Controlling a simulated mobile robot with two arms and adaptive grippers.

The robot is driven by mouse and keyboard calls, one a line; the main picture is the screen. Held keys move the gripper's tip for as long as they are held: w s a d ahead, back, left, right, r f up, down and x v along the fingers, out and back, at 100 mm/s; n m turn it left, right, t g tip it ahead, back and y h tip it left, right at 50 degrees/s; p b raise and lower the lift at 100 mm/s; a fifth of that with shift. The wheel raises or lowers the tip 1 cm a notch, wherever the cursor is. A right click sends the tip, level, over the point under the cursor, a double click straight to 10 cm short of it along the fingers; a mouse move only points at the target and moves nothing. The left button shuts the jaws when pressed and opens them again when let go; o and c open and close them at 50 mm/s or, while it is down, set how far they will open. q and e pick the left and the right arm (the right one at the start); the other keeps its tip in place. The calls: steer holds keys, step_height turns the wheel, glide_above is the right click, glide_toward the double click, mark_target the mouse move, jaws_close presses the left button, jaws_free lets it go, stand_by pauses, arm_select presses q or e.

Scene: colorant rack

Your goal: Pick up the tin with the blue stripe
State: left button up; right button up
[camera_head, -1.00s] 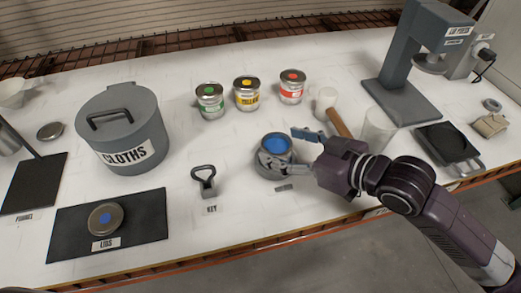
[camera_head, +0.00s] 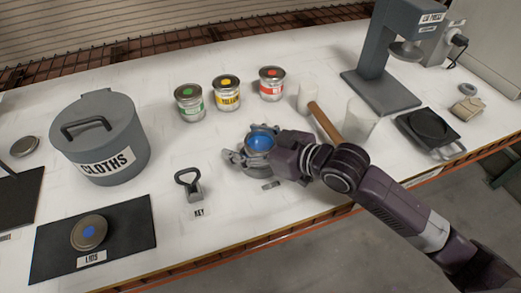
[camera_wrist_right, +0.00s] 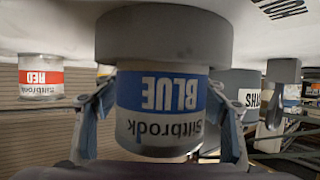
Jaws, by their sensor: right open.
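The tin with the blue stripe (camera_wrist_right: 160,92) shows upside down in the right wrist view, its label reading BLUE. In the head view its blue top (camera_head: 260,142) is partly ringed by my right gripper (camera_head: 247,144). The tin stands upright in a wider grey round base (camera_wrist_right: 163,35). My right gripper is open, with one finger on each side of the tin at about label height. I cannot tell whether either finger touches it. My left gripper is not in view.
Green (camera_head: 189,103), yellow (camera_head: 227,94) and red (camera_head: 271,84) tins stand behind.

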steer(key=shift+w+a+f, duration=0.2)
steer(key=shift+a, duration=0.1)
steer(key=shift+c, duration=0.3)
steer(key=c, duration=1.6)
steer(key=shift+r, duration=0.1)
steer(key=shift+c, duration=0.7)
